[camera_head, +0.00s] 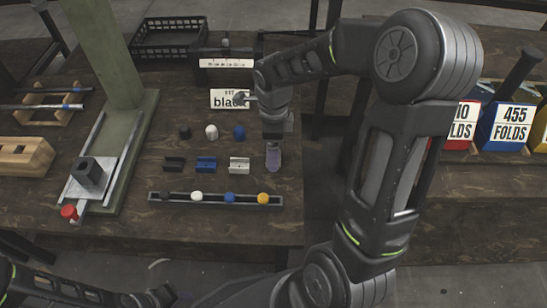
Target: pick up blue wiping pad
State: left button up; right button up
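Several small blue pieces are on the dark wooden table. A blue block with a notched top (206,163) sits between a black block (174,164) and a white block (239,164). Behind them is a rounded blue piece (239,132), beside a white and a black one. I cannot tell for certain which blue piece is the wiping pad. My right gripper (273,158) points down just right of the white block, apart from the blue pieces. Its fingers overlap in this view, so opening is unclear. My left arm is low at the bottom left; its gripper is not clearly visible.
A rail (215,199) with several coloured knobs lies in front. A green press (108,140) stands left, with a wooden block (24,157) beyond. A label card (226,98) and black crate (170,37) are behind. Labelled bins (507,125) stand right.

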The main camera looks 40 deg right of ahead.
notch_tip(320, 180, down, 2)
jog(key=shift+f, duration=0.1)
jog(key=shift+c, duration=0.6)
jog(key=c, duration=1.3)
jog(key=shift+r, duration=0.2)
notch_tip(320, 180, up, 10)
jog(key=p, duration=0.3)
jog(key=shift+f, duration=0.1)
